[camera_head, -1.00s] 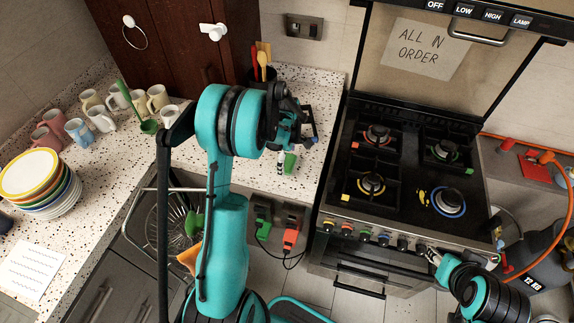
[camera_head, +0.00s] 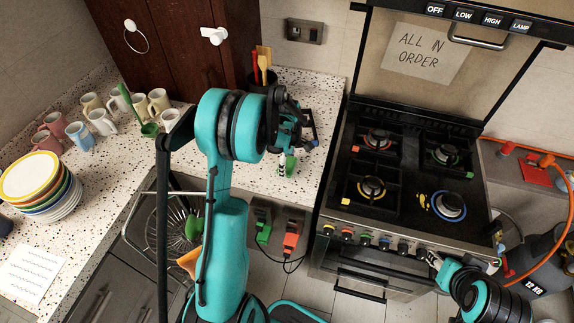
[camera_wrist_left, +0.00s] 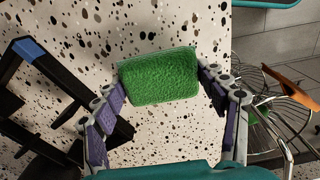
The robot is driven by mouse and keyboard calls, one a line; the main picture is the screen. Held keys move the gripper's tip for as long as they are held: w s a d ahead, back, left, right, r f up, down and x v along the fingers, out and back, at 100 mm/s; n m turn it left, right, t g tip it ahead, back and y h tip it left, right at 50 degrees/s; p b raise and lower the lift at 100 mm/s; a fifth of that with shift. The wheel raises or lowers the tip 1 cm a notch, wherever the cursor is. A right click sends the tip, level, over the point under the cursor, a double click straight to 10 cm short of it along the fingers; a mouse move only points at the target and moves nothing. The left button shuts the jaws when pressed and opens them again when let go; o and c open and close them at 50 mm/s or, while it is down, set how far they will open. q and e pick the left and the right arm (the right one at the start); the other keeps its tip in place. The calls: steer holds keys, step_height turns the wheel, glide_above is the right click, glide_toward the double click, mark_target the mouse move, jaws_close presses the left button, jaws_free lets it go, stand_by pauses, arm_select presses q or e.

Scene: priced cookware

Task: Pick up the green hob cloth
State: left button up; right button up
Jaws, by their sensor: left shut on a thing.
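The green hob cloth (camera_wrist_left: 160,77) is a small textured rectangle. In the left wrist view it lies between the two fingertips of my left gripper (camera_wrist_left: 162,84), which is shut on it from both short sides. In the head view the cloth (camera_head: 291,165) shows as a small green patch over the speckled worktop, beneath my left gripper (camera_head: 285,163) and partly hidden by it. Whether it touches the worktop is unclear. My right gripper (camera_head: 432,259) is at the hob's front edge by the knobs, away from the cloth; its fingers are too small to read.
A black frame with a blue end (camera_wrist_left: 28,50) stands close beside my left gripper. A wire rack (camera_wrist_left: 265,110) is on the other side. The hob (camera_head: 405,165) is to the right. Mugs (camera_head: 100,120) and stacked plates (camera_head: 40,185) stand on the left worktop.

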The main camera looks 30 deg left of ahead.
arm_select(q)
step_height(320, 180, up, 3)
steer(key=shift+r+p, duration=0.1)
steer(key=shift+p, duration=0.2)
steer(key=w+d+r+p, duration=0.1)
steer(key=d+r, duration=0.6)
steer(key=d, duration=0.4)
steer(key=shift+w+d, duration=0.3)
steer(key=shift+w, duration=0.05)
steer(key=shift+c, duration=0.4)
